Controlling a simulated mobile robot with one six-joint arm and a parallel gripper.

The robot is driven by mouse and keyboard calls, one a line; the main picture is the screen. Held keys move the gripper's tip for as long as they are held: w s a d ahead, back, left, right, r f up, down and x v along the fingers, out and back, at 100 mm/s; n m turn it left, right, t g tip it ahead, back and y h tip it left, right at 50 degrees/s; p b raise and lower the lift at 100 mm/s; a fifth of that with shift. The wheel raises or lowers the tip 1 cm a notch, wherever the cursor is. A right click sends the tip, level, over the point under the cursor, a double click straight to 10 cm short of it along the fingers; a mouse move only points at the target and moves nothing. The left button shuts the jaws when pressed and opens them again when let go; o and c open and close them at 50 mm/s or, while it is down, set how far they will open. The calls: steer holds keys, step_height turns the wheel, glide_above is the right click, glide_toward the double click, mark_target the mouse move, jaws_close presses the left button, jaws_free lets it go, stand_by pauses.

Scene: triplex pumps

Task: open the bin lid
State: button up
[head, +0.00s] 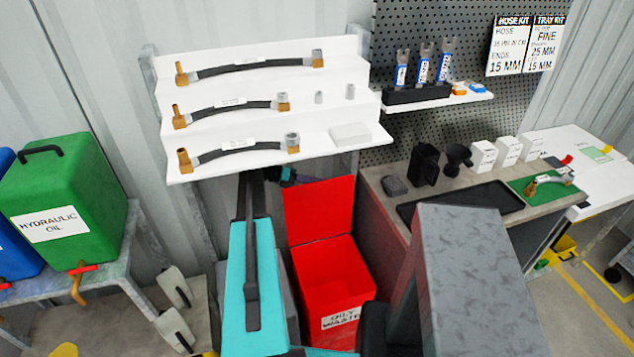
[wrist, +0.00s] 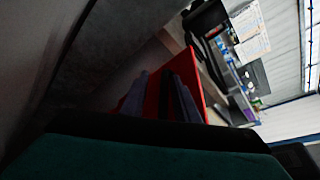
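The red bin (head: 335,285) stands on the floor in the middle of the head view, with a white label on its front. Its red lid (head: 320,212) is raised, standing up at the back edge, so the bin's mouth is uncovered. In the wrist view the red lid (wrist: 202,72) appears as a red panel close beyond the fingers. My gripper (wrist: 158,97) has its fingers apart, with red visible between them. I cannot tell whether they touch the lid.
A white stepped shelf (head: 270,62) with several hoses overhangs the area behind the bin. A grey bench (head: 385,180) with a black tray (head: 465,203) stands to the right. A green hydraulic oil container (head: 65,190) stands at left.

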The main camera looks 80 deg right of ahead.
steer(key=shift+w, duration=0.2)
steer(key=b+v, duration=0.2)
steer(key=v, duration=0.5)
steer(key=shift+r, duration=0.1)
stand_by(0.5)
